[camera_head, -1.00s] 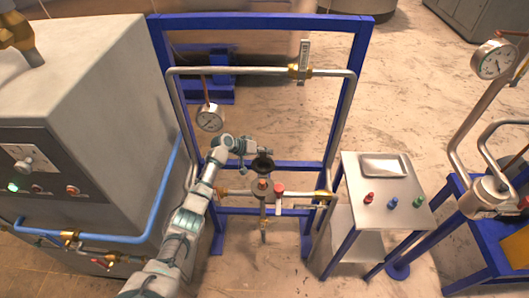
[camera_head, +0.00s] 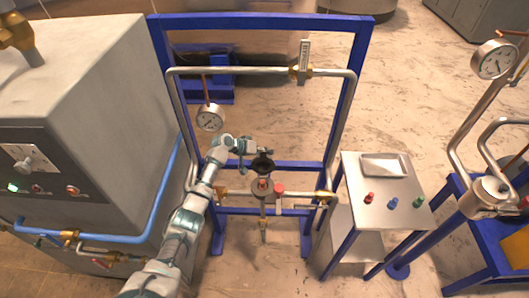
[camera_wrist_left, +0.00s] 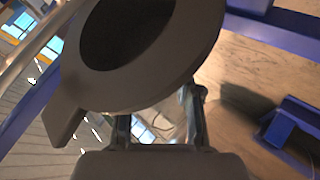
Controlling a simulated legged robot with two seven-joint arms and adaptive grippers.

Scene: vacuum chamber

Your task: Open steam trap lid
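The steam trap (camera_head: 263,190) sits in the pipework inside the blue frame, with reddish parts showing at its top. Its dark round lid (camera_head: 262,165) stands raised and tilted above the body. My left gripper (camera_head: 265,152) is at the lid's upper edge. In the left wrist view the lid (camera_wrist_left: 185,75) fills the upper middle as a big grey ring with a dark centre and a tab at lower left. The left gripper's two fingers (camera_wrist_left: 160,115) are spread apart, and the lid hides their tips. Contact with the lid cannot be told. My right gripper is in neither view.
A pressure gauge (camera_head: 210,118) hangs left of my left gripper. The blue frame (camera_head: 360,75) and pipes surround the trap. A large grey cabinet (camera_head: 85,80) stands at left. A small metal table (camera_head: 382,215) with coloured buttons and a tray (camera_head: 384,165) stands at right.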

